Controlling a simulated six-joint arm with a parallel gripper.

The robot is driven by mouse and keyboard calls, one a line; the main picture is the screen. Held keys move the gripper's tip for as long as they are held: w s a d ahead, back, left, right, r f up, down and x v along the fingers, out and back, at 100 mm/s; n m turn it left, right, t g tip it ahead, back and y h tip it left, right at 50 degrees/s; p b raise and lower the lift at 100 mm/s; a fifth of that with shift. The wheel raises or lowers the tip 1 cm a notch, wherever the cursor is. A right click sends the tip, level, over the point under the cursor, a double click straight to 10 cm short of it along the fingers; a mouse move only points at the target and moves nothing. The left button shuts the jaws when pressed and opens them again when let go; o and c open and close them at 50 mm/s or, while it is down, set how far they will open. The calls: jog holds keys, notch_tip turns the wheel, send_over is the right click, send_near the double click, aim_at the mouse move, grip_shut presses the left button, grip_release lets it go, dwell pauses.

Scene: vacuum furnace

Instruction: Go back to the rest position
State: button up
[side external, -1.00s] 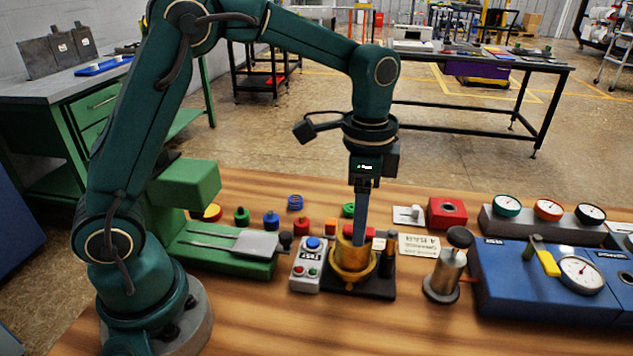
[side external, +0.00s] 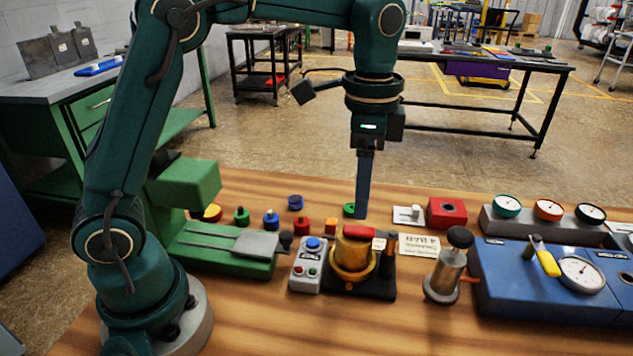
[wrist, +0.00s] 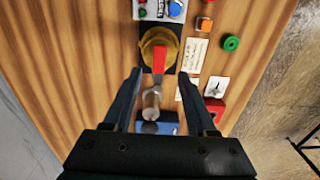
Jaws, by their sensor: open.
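My gripper (side external: 362,216) points straight down above the brass fixture (side external: 354,262), clear of it, with nothing between the fingers. In the wrist view my gripper (wrist: 163,72) shows two dark fingers spread apart. The brass fixture (wrist: 150,46) lies beyond the fingertips there, with a red handle (wrist: 159,60) on it. In the side view the red handle (side external: 358,232) sits on top of the brass fixture, on a black base.
A grey control box (side external: 307,268) with buttons stands left of the fixture. A metal cylinder with a black knob (side external: 447,268) and a blue gauge panel (side external: 530,290) stand right. A green block (side external: 222,247) lies left. Several small coloured parts line the back. The air above the table is free.

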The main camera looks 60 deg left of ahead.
jog(key=s+a+r+n+t, duration=0.2)
jog(key=s+r+t, duration=0.1)
jog(key=s+r, duration=0.4)
jog(key=s+a+f+n+t, duration=0.1)
jog(key=s+f+n+t, duration=0.1)
jog(key=s+f+n, duration=0.4)
jog(key=shift+s+a+n+t, duration=0.2)
jog(key=shift+s+n+t, duration=0.1)
jog(key=shift+s+n, duration=0.35)
jog(key=shift+f, duration=0.1)
